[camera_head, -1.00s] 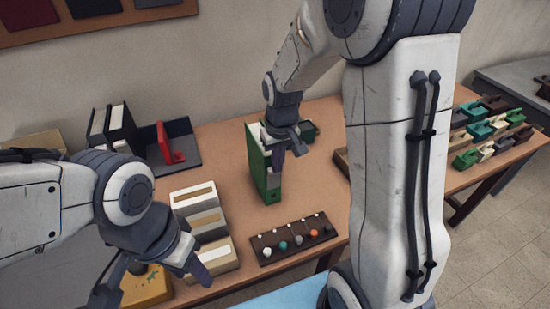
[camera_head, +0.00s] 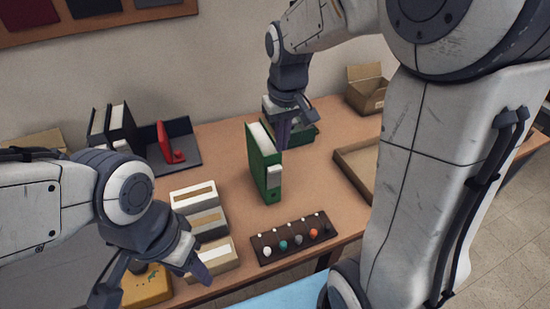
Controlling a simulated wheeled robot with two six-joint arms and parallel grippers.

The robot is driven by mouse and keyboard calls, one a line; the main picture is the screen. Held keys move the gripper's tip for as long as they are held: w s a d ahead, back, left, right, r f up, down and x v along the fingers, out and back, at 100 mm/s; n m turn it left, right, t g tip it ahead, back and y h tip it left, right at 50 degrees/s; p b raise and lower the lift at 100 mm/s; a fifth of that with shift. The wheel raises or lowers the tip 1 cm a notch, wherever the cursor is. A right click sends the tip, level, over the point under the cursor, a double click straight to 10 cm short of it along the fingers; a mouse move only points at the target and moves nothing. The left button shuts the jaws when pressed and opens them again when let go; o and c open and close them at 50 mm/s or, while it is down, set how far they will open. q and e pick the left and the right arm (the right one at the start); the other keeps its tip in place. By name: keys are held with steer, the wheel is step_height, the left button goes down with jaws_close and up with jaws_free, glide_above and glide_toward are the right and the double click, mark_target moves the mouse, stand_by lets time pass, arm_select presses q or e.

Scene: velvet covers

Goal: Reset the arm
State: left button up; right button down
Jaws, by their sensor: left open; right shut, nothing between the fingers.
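My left gripper (camera_head: 154,284) is open and empty at the lower left, above the table's front-left part. A yellow object (camera_head: 147,287) shows partly behind its fingers. My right gripper (camera_head: 285,142) is shut with nothing in it, pointing down. In the picture it lies just right of the top of a green binder (camera_head: 262,171), which stands upright on the table. I see no contact between them, though depth is hard to judge.
The wooden table (camera_head: 322,172) holds white boxes (camera_head: 206,222), a dark tray of coloured knobs (camera_head: 293,239), a shallow tray (camera_head: 350,172) and an open cardboard box (camera_head: 367,88). A red bookend (camera_head: 165,141) and black binders (camera_head: 119,122) stand at the back left. My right arm hides the table's right side.

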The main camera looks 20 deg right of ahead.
steer(key=shift+s+r, duration=0.1)
steer(key=shift+r, duration=0.75)
steer(key=s+a+f+n, duration=0.2)
steer(key=s+a+n, duration=0.1)
steer(key=s+a, duration=0.4)
steer(key=s+a+f+n+g+y, duration=0.1)
steer(key=s+a+f+n, duration=0.2)
steer(key=s+a, duration=0.4)
steer(key=s+n, duration=0.1)
steer(key=s, duration=0.5)
steer(key=shift+s, duration=0.2)
